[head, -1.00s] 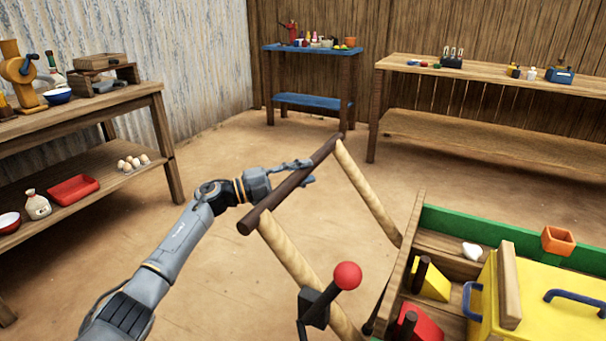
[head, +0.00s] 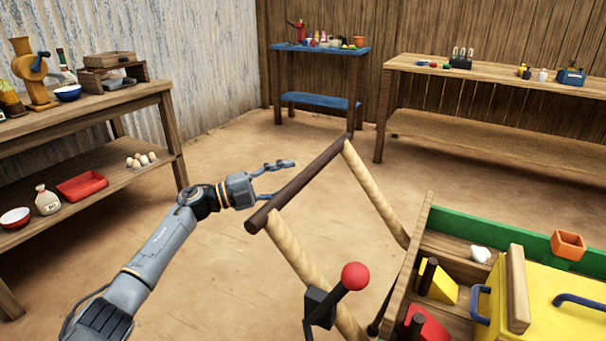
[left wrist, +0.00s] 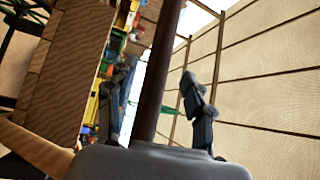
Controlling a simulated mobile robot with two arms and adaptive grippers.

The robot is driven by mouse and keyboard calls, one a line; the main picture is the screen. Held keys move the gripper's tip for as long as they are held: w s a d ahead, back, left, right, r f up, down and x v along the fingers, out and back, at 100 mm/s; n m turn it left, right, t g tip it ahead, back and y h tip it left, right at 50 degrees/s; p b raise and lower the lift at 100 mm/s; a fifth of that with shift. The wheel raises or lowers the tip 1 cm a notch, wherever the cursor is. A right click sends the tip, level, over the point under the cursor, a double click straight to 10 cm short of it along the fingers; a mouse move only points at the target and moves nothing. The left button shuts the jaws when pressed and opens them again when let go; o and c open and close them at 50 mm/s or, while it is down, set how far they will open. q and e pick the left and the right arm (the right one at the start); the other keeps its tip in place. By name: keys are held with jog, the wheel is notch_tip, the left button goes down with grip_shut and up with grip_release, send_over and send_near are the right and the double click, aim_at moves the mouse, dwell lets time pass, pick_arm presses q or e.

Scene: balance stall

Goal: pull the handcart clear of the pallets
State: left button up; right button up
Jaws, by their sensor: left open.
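The handcart (head: 299,262) stands at the lower right of the head view, with two pale wooden shafts joined by a dark round crossbar (head: 311,176). My left gripper (head: 284,180) is open just left of the crossbar, its fingers pointing towards it. In the left wrist view the dark bar (left wrist: 158,75) runs up between the two spread fingers (left wrist: 160,100); nothing is clamped. A lever with a red ball knob (head: 354,276) is beside the near shaft. I see no pallets that I can make out. My right gripper is out of view.
The cart bed holds a yellow box (head: 560,295), an orange pot (head: 567,245) and coloured blocks. A wooden shelf table (head: 90,122) stands left, a blue table (head: 318,50) and a long bench (head: 490,77) at the back. The floor (head: 215,270) between is open.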

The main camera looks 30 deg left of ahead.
pick_arm(q)
jog(key=r+v, duration=0.1)
jog(key=v, duration=0.5)
jog(key=shift+s+a+f, duration=0.2)
jog(key=shift+s+f, duration=0.05)
jog(key=shift+f, duration=0.3)
